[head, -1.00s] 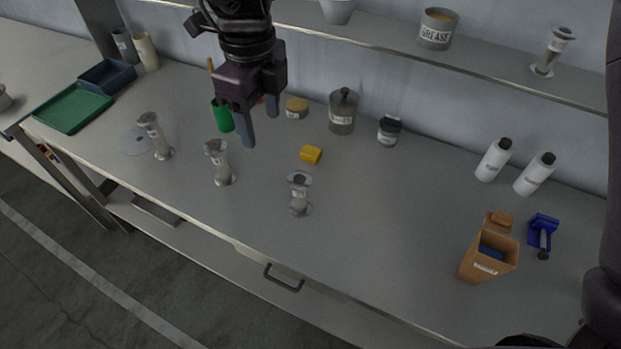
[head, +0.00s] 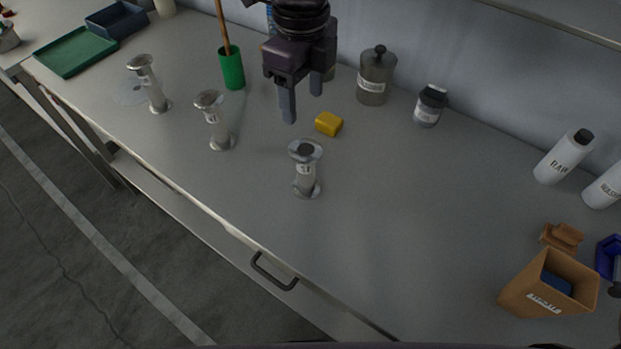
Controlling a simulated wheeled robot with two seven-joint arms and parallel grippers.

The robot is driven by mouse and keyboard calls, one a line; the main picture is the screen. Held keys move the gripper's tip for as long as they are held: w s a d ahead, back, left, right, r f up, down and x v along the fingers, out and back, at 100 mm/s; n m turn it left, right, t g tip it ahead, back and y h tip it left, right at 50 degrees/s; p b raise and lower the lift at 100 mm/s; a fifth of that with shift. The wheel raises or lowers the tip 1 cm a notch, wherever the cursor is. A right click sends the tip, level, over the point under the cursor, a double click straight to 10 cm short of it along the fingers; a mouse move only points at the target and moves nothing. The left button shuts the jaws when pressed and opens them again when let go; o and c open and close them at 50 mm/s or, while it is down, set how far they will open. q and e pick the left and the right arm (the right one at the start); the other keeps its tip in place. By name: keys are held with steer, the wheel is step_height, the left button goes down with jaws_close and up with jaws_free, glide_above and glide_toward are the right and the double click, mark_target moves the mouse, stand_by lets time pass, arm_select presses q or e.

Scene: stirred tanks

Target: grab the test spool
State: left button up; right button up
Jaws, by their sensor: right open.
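Three metal spools with flared ends stand upright on the grey bench: a left one (head: 153,90), a middle one (head: 216,124) and a nearer right one (head: 305,172). Each looks alike; their small labels are too small to read surely, so I cannot tell which is the test spool. My right gripper (head: 303,108) points down, open and empty, over the bench behind the right spool and to the right of the middle one. It touches no spool. My left gripper is not in view.
A yellow block (head: 328,124) lies just right of the gripper's fingers. A green cup (head: 232,71) with a stick, a lidded canister (head: 375,78) and a small jar (head: 430,106) stand behind. White bottles (head: 563,158) and a brown bin (head: 543,291) are at right. The bench's centre right is clear.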

steer(key=b, duration=0.4)
glide_above(305, 149)
step_height(305, 149, down, 6)
steer(key=shift+f, duration=0.2)
step_height(305, 149, down, 6)
steer(key=shift+f, duration=0.2)
steer(key=shift+d+f+p, duration=0.1)
steer(key=shift+f+p, duration=0.6)
steer(key=shift+f, duration=2)
steer(key=c, duration=0.6)
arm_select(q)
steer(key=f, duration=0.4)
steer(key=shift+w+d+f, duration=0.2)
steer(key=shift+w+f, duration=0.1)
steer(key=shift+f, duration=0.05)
arm_select(e)
steer(key=shift+r, duration=0.1)
steer(key=shift+c, duration=0.4)
steer(key=shift+r, duration=0.1)
